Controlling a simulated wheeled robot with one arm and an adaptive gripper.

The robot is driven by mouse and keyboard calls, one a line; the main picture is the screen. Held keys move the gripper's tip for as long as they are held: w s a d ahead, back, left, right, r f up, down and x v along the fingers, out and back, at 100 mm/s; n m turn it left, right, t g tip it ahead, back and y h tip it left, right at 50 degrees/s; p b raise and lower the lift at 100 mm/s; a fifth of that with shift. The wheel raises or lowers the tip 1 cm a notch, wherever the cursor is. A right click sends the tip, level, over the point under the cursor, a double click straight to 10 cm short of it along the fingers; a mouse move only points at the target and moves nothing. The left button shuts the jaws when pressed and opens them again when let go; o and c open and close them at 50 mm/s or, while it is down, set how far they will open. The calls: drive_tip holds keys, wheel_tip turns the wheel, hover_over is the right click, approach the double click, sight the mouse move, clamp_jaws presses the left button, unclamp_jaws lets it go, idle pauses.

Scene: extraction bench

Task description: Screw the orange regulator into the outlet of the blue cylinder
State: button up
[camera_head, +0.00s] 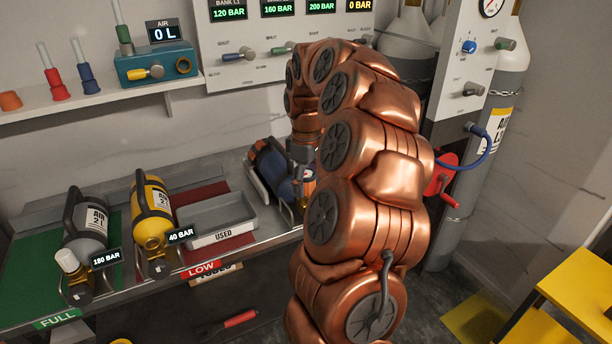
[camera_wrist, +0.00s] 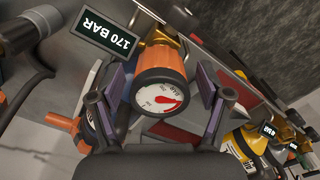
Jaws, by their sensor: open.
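The blue cylinder (camera_head: 272,166) lies in a cradle at the right end of the bench, partly hidden by my copper arm. In the wrist view the orange regulator (camera_wrist: 163,66), with a round white gauge and red needle, is against the brass valve (camera_wrist: 166,36) at the cylinder's outlet. I cannot tell how deeply it is threaded. My gripper (camera_wrist: 161,82) is open, its purple-padded fingers on either side of the regulator with gaps showing. In the head view the gripper is mostly hidden. A tag (camera_wrist: 110,38) reads 170 BAR.
A grey tray marked USED (camera_head: 220,218) sits left of the blue cylinder. A yellow cylinder (camera_head: 152,205) and a grey cylinder (camera_head: 88,222) lie further left. A red crank (camera_head: 443,180) and tall grey cylinders (camera_head: 470,180) stand right of my arm.

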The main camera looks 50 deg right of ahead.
drive_tip(key=n+p, duration=0.1)
drive_tip(key=n, duration=0.1)
drive_tip(key=n+p, duration=0.3)
drive_tip(key=n, duration=0.1)
drive_tip(key=shift+r+n+p, duration=0.25)
drive_tip(key=shift+n+p, duration=0.05)
drive_tip(key=n+p, duration=0.2)
drive_tip(key=n, duration=0.1)
drive_tip(key=shift+f, duration=0.1)
drive_tip(key=shift+f+n, duration=0.2)
drive_tip(key=shift+n, duration=0.2)
